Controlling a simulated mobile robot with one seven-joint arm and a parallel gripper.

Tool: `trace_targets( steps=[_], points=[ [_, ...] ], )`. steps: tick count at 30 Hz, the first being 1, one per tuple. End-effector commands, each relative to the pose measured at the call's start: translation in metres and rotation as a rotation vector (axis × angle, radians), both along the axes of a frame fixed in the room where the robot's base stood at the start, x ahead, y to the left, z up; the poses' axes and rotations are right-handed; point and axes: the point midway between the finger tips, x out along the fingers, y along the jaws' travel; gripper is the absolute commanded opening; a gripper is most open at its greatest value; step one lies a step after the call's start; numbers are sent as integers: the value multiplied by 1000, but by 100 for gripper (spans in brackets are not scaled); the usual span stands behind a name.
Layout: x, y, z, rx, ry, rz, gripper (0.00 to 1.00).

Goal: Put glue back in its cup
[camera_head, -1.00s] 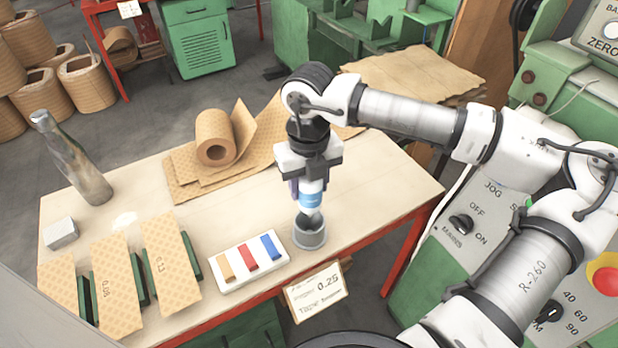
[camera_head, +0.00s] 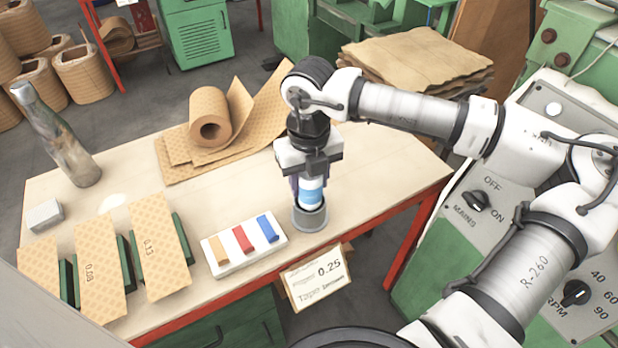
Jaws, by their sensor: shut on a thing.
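The glue (camera_head: 311,193) is a small bottle with a blue and white band, held upright under my gripper (camera_head: 309,180). My gripper points straight down and is shut on the glue; its fingers are partly hidden by the wrist. The grey round cup (camera_head: 310,220) stands on the table near the front edge. The glue's lower end is inside the cup's opening; I cannot tell whether it touches the bottom.
A white tray (camera_head: 221,270) with an orange, a red and a blue piece lies left of the cup. Patterned boards (camera_head: 158,245) stand further left. A paper roll (camera_head: 211,118) lies behind. A bottle (camera_head: 60,140) stands at the far left. The table's right part is clear.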

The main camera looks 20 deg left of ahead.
Motion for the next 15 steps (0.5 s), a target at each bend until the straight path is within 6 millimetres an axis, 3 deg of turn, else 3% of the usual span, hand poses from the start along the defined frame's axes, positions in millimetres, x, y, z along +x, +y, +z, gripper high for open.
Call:
trace_targets(
  steps=[5, 6, 11, 15],
  points=[
    [0, 0, 1, 0, 0, 0, 17],
    [0, 0, 1, 0, 0, 0, 46],
    [0, 0, 1, 0, 0, 0, 67],
    [0, 0, 0, 0, 0, 0, 68]
  ],
)
